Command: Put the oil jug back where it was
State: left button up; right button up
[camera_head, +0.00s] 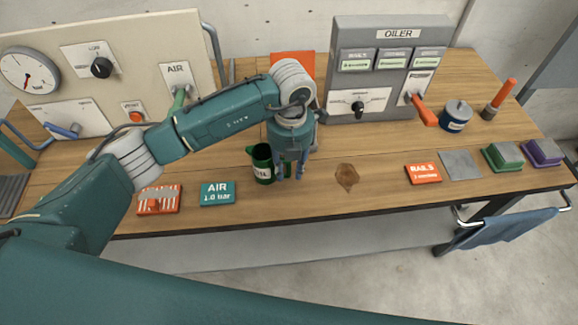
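The green oil jug (263,165), with a pale label partly reading "OIL", stands upright on the wooden bench near its front edge. My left gripper (289,176) points down just to the right of the jug. Its two fingers are apart, with a gap between them. The near finger is close to the jug's right side; whether it touches, or where the jug's handle is, I cannot tell. A brown stain (347,177) marks the bench to the right of the gripper. My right gripper is not in view.
The grey oiler panel (390,40) stands behind, with an orange-handled lever (422,108). Left of the jug lie a teal AIR plate (217,194) and a striped orange block (158,200). A red RAILS plate (423,174) lies right of the stain. Bench around the stain is clear.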

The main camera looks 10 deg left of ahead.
pick_arm(q)
notch_tip(320, 180, up, 11)
jog(key=b, duration=0.3)
jog(key=shift+d+b, duration=0.1)
jog(key=shift+b, duration=0.25)
jog(key=shift+r, duration=0.65)
jog(key=shift+s+f, duration=0.1)
